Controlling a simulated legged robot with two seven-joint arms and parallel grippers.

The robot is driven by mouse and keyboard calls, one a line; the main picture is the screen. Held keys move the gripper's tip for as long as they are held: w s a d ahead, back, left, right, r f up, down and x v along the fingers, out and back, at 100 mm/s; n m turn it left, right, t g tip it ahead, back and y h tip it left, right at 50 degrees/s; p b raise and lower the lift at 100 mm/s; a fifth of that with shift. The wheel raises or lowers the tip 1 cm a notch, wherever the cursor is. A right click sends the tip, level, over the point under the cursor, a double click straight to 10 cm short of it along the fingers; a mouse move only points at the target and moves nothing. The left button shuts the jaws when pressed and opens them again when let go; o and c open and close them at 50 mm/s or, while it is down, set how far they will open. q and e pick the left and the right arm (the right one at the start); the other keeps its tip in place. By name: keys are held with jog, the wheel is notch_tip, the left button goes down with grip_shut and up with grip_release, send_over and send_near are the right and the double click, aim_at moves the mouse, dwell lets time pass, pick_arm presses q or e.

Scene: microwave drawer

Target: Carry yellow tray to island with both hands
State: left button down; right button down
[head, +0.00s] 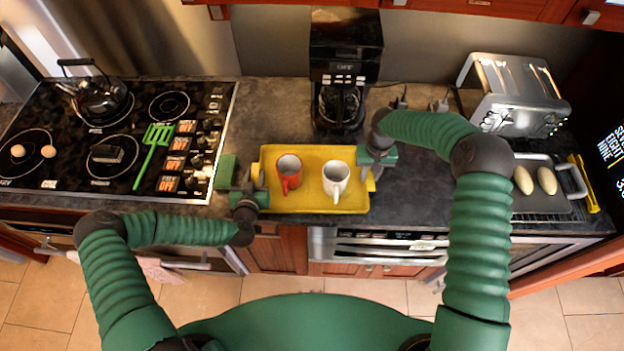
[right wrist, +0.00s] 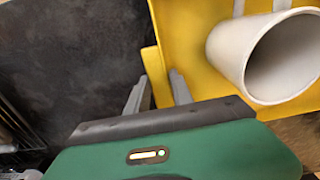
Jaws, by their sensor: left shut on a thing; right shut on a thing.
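The yellow tray (head: 314,202) lies on the dark counter between the stove and the right-hand appliances. A red mug (head: 289,174) and a white mug (head: 336,179) stand upright on it. My left gripper (head: 255,182) is at the tray's left edge, shut on it. My right gripper (head: 371,163) is at the tray's right edge, shut on it. In the right wrist view the fingers (right wrist: 155,92) close around the tray's yellow rim (right wrist: 153,76), with the white mug (right wrist: 268,58) close beside. The island cannot be made out.
A coffee maker (head: 341,90) stands behind the tray. A green sponge (head: 225,172) lies close to my left gripper. The stove (head: 110,135) with a kettle (head: 97,98) and green spatula (head: 154,150) is left. A toaster (head: 514,95) and pan (head: 540,182) are right.

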pick_arm(q)
jog(key=shift+d, duration=0.1)
pick_arm(e)
jog(key=shift+d, duration=0.1)
